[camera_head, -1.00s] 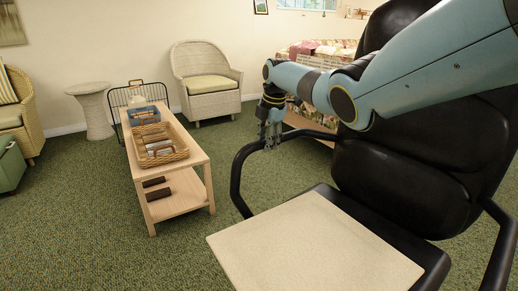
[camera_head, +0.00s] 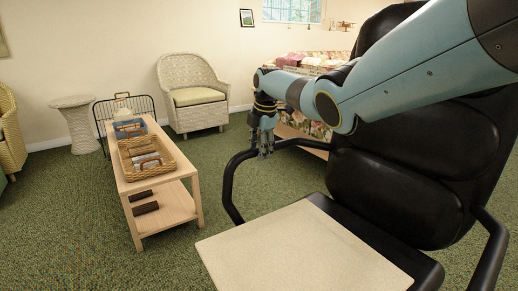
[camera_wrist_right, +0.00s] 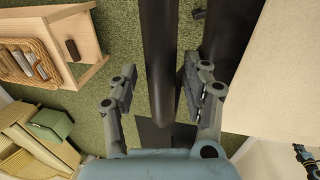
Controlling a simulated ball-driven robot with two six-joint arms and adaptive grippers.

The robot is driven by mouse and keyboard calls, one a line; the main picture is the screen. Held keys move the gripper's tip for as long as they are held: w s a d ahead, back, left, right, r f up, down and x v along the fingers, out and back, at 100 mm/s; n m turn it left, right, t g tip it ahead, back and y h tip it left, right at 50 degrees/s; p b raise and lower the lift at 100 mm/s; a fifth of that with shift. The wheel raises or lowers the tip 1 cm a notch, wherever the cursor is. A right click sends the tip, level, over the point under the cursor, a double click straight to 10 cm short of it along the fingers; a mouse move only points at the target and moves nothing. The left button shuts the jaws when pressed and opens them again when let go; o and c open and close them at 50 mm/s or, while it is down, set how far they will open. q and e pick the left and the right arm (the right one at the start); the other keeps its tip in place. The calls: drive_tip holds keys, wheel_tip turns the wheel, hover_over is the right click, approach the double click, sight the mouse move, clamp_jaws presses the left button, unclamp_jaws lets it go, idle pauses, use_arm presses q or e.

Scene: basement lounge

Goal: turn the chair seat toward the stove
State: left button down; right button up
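The black chair (camera_head: 400,150) with a high padded back fills the right of the head view, a flat beige panel (camera_head: 305,250) on its seat. My right gripper (camera_head: 263,150) is at the chair's left-hand armrest (camera_head: 227,190). In the right wrist view, the open fingers of my right gripper (camera_wrist_right: 160,85) lie on either side of a dark armrest bar (camera_wrist_right: 158,40), with gaps visible beside it. The beige panel (camera_wrist_right: 280,70) is to the right there. My left gripper is out of view. I see no stove in these frames.
A low wooden table (camera_head: 185,168) with a wicker tray (camera_head: 168,170) stands left of the chair. A wicker armchair (camera_head: 205,75), a pedestal (camera_head: 80,135) and a floral sofa (camera_head: 318,65) stand further back. Green carpet between the table and the chair is clear.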

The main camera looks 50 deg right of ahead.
drive_tip(key=shift+o, duration=0.2)
drive_tip(key=v, duration=1.2)
drive_tip(key=shift+a, duration=0.1)
